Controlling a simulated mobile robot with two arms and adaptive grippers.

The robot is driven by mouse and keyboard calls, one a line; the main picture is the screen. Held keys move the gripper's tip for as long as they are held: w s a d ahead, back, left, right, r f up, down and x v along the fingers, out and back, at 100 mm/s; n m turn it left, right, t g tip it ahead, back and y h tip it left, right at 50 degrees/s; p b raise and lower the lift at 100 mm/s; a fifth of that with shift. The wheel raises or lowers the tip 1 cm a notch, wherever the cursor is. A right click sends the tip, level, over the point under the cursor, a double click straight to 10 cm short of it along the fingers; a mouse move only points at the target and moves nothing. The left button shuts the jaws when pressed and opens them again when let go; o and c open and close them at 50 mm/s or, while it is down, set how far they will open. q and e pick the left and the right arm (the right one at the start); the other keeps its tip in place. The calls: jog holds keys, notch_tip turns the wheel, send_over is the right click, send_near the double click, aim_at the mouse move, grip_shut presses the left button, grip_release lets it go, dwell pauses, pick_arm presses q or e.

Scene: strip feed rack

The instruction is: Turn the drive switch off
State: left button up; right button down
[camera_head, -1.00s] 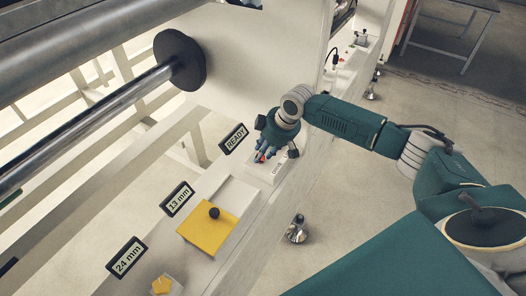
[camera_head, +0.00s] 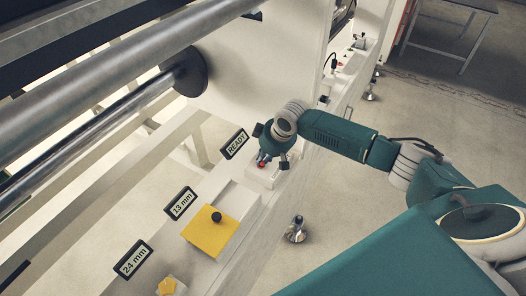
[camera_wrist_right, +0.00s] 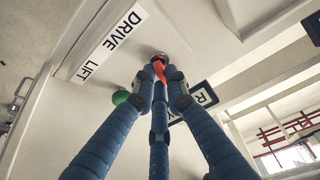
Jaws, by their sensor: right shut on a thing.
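The drive switch (camera_wrist_right: 159,70) shows as a red lever in the right wrist view, beside a white label (camera_wrist_right: 110,42) reading DRIVE and LIFT. In the head view it is a small red spot (camera_head: 262,164) on a pale box (camera_head: 268,178) below the READY display. My right gripper (camera_head: 263,157) is at the switch. In the right wrist view its blue fingers (camera_wrist_right: 160,78) close around the red lever and hide part of it. My left gripper is not in view.
A green round part (camera_wrist_right: 120,97) is close to the fingers. The READY display (camera_head: 235,144) stands behind the switch box. A yellow plate (camera_head: 209,236) with a black knob (camera_head: 216,217) lies nearer on the rail. Large rollers (camera_head: 130,75) fill the upper left.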

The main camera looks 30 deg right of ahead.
jog(key=m+p, duration=0.2)
jog(key=m+h+p, duration=0.1)
jog(key=p, duration=0.1)
jog(key=m+h+p, duration=0.1)
jog(key=m+p, duration=0.1)
jog(key=p, duration=0.1)
jog(key=shift+s+a+r+m, duration=0.1)
jog(key=shift+a+r+m, duration=0.2)
jog(key=m+h+p, duration=0.1)
jog(key=m+p, duration=0.1)
jog(key=shift+a+f+m, duration=0.1)
jog(key=shift+m, duration=0.3)
jog(key=shift+f+m+h+p, duration=0.1)
jog(key=shift+m+h+p, duration=0.25)
jog(key=shift+m, duration=0.45)
jog(key=shift+a+m+g+h, duration=0.1)
jog(key=shift+m+g+h, duration=0.25)
jog(key=shift+m, duration=0.55)
jog(key=shift+m+g+h+b, duration=0.3)
jog(key=shift+m+g+h, duration=0.25)
jog(key=shift+m, duration=1.25)
jog(key=c, duration=1.8)
grip_release()
jog(key=shift+o, duration=0.2)
